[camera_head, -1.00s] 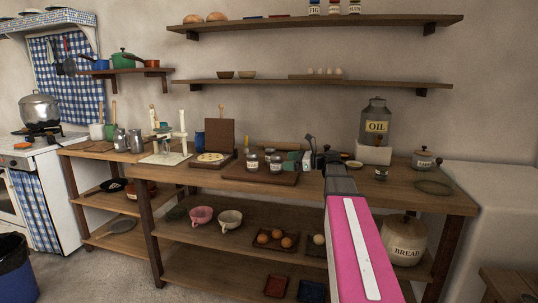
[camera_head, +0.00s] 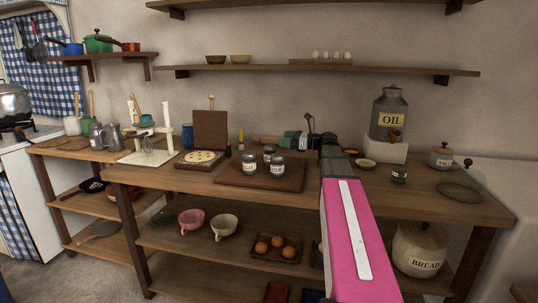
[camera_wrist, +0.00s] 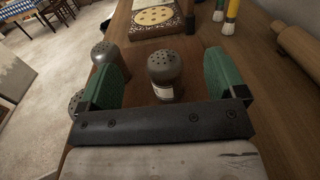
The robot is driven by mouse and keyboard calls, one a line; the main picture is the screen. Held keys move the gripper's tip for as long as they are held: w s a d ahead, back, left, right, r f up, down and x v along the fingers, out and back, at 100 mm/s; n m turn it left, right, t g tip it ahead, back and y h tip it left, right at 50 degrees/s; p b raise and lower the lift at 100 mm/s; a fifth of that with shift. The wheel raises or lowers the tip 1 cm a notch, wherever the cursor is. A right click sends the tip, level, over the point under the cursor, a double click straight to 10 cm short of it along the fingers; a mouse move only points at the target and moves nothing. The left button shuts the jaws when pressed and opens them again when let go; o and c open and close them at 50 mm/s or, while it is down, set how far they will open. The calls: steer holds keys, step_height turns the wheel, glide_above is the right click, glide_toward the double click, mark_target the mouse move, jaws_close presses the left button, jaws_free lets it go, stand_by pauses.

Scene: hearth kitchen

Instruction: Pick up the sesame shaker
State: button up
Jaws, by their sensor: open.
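Three shakers with grey perforated lids and pale labels stand on a dark board (camera_head: 262,182): a rear one (camera_head: 268,152), a front left one (camera_head: 249,163) and a front right one (camera_head: 277,166). I cannot read which label says sesame. My gripper (camera_head: 292,140) is open, at the back right of the shakers. In the wrist view its green fingers (camera_wrist: 162,78) stand either side of one shaker (camera_wrist: 166,68), apparently the rear one, its base hidden by the gripper bar. Another shaker (camera_wrist: 104,53) is just outside the left finger, and a third (camera_wrist: 76,101) is partly hidden.
A waffle-like round on a hinged plate (camera_head: 203,158) lies left of the shakers.

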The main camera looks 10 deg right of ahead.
glide_toward(270, 153)
steer(key=w+a, duration=0.2)
steer(key=w, duration=0.1)
steer(key=w+f, duration=0.1)
steer(key=shift+w+a, duration=0.15)
steer(key=shift+a, duration=0.25)
steer(key=shift+x, duration=3.35)
steer(key=c, duration=1.1)
